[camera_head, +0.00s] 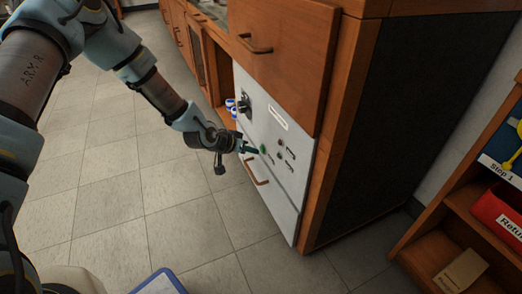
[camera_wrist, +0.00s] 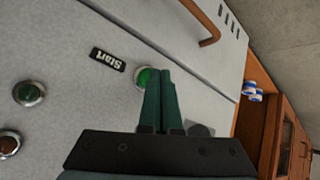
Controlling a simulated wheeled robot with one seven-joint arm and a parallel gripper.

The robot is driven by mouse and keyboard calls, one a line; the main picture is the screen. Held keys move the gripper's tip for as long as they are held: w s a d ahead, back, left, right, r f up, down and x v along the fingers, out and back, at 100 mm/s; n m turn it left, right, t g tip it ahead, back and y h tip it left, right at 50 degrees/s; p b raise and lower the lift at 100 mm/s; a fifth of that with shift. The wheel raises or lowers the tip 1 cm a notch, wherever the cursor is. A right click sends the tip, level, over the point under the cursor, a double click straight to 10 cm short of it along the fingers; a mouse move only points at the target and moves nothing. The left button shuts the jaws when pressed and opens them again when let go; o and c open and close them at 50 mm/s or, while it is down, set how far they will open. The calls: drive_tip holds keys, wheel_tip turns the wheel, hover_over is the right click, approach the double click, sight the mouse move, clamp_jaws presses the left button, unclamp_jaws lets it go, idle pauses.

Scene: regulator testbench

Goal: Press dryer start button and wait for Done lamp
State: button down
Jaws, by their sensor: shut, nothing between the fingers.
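The dryer's grey front panel (camera_head: 284,125) is set into a wooden cabinet in the head view. In the wrist view the green start button (camera_wrist: 145,77) sits beside a black "Start" label (camera_wrist: 108,59). My gripper (camera_wrist: 163,72) is shut and empty, its green fingertips at the button's right edge and partly over it. I cannot tell whether they touch it. In the head view my gripper (camera_head: 257,151) is close to the panel. Two round lamps, one dark green (camera_wrist: 28,93) and one dark red (camera_wrist: 10,143), are at the left of the wrist view. Neither looks brightly lit.
A wooden drawer (camera_head: 281,50) is above the panel and a drawer with a curved handle (camera_head: 256,171) is below. Blue-and-white containers (camera_head: 231,105) stand in an open cubby. A shelf with a red bin (camera_head: 498,214) is at the right. Tiled floor (camera_head: 120,185) is clear at left.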

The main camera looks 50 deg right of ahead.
drive_tip(key=shift+s+d, duration=0.15)
drive_tip(key=shift+d, duration=0.35)
idle(0.6)
drive_tip(key=shift+a, duration=0.1)
drive_tip(key=shift+w+a, duration=0.3)
drive_tip(key=shift+a, duration=0.45)
drive_tip(key=shift+w+a+p, duration=0.25)
drive_tip(key=shift+w+a, duration=0.05)
drive_tip(key=shift+a, duration=0.5)
drive_tip(key=shift+w+a+p, duration=0.3)
drive_tip(key=shift+a, duration=0.45)
drive_tip(key=shift+w+a+p, duration=0.25)
drive_tip(key=shift+w+a, duration=0.05)
drive_tip(key=shift+a, duration=0.5)
